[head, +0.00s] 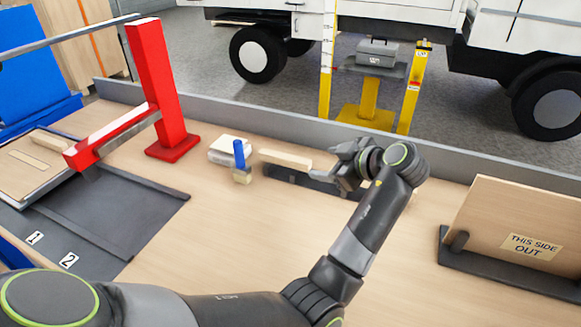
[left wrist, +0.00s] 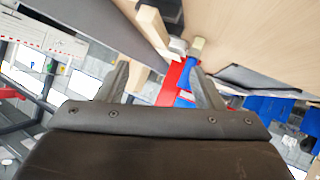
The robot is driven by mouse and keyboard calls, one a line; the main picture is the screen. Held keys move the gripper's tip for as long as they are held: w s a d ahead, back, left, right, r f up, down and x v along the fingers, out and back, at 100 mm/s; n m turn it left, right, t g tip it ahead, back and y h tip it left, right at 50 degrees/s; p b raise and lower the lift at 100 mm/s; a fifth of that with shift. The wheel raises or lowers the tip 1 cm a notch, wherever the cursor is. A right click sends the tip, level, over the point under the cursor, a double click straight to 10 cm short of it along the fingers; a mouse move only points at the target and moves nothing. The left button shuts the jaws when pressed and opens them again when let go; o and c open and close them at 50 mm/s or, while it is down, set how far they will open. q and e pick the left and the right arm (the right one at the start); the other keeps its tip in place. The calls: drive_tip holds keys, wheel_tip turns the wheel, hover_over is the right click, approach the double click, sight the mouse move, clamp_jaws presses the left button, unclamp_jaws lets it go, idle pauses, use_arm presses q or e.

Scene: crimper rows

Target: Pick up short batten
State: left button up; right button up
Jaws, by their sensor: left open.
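A pale wooden batten (head: 285,159) lies along a dark holder (head: 290,177) near the back of the bench, just left of my left gripper (head: 335,165). Its right end is close to the gripper, and I cannot tell whether they touch. In the left wrist view, my left gripper (left wrist: 160,82) has its fingers spread with nothing clearly held. Two pale wood pieces show there, one higher up (left wrist: 152,27) and one between the fingers in the picture (left wrist: 139,78). Another batten (head: 48,142) lies at the far left. Which batten is the short one is unclear. My right gripper is out of view.
A dark mat (head: 110,215) is marked 1 and 2. A sign board (head: 520,230) stands in a dark base at right. The middle front of the bench is clear.

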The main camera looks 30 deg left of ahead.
use_arm(q)
drive_tip(key=p, duration=0.2)
approach(287, 159)
drive_tip(key=x, duration=0.4)
drive_tip(key=shift+a, duration=0.2)
drive_tip(key=shift+w+a+f, duration=0.25)
drive_tip(key=shift+a+f, duration=0.05)
drive_tip(key=shift+a, duration=0.1)
drive_tip(key=p+x, duration=0.2)
drive_tip(key=x, duration=0.2)
drive_tip(key=shift+w+a, duration=0.1)
drive_tip(key=shift+a, duration=0.05)
drive_tip(key=shift+w+a+f, duration=0.2)
drive_tip(key=shift+a+f, duration=0.1)
drive_tip(key=shift+d, duration=0.1)
drive_tip(key=c, duration=1.2)
